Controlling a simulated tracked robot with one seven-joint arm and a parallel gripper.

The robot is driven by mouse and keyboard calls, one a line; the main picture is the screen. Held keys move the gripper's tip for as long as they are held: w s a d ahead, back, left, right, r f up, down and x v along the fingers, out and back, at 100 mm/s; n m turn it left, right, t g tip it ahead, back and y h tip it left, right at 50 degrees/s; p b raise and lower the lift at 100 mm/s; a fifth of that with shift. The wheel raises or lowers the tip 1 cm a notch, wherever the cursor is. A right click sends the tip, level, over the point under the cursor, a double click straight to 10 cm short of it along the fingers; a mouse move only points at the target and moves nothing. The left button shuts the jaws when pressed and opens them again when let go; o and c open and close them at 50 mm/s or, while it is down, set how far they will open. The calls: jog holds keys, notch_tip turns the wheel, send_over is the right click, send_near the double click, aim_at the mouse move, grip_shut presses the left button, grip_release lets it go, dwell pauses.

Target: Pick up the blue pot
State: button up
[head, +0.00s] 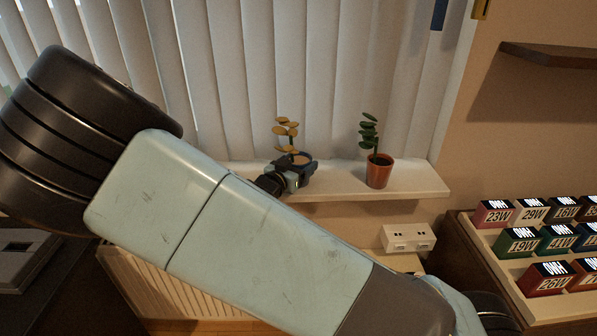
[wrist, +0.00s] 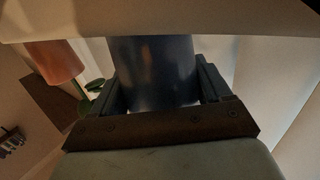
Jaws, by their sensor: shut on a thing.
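The blue pot (wrist: 154,72) is dark blue and holds a plant with yellow leaves (head: 287,133). It is at the windowsill (head: 420,186), left of an orange-brown pot. My gripper (head: 298,172) is shut on the blue pot, with one finger on each side of its body, as the wrist view shows. In the head view my gripper and wrist cover most of the pot. In the wrist view its base lies against the pale sill edge, and I cannot tell whether it touches.
The orange-brown pot (head: 380,171) with a green plant stands close by on the sill. Vertical blinds (head: 330,70) hang behind. A dark shelf (head: 550,55) is on the right wall. A tray of several labelled boxes (head: 548,277) is at lower right. A radiator (head: 170,295) is below the sill.

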aim_at(299, 161)
jog(key=shift+a, duration=0.1)
jog(key=shift+r, duration=0.5)
notch_tip(299, 161, up, 2)
jog(key=shift+r, duration=0.1)
jog(key=s+d+r, duration=0.2)
jog(key=s+r, duration=0.3)
jog(key=s, duration=0.1)
jog(key=s+d+r, duration=0.2)
jog(key=s+r, duration=0.2)
jog(key=s, duration=0.3)
jog(key=shift+d+r, duration=0.35)
jog(key=shift+s, duration=0.25)
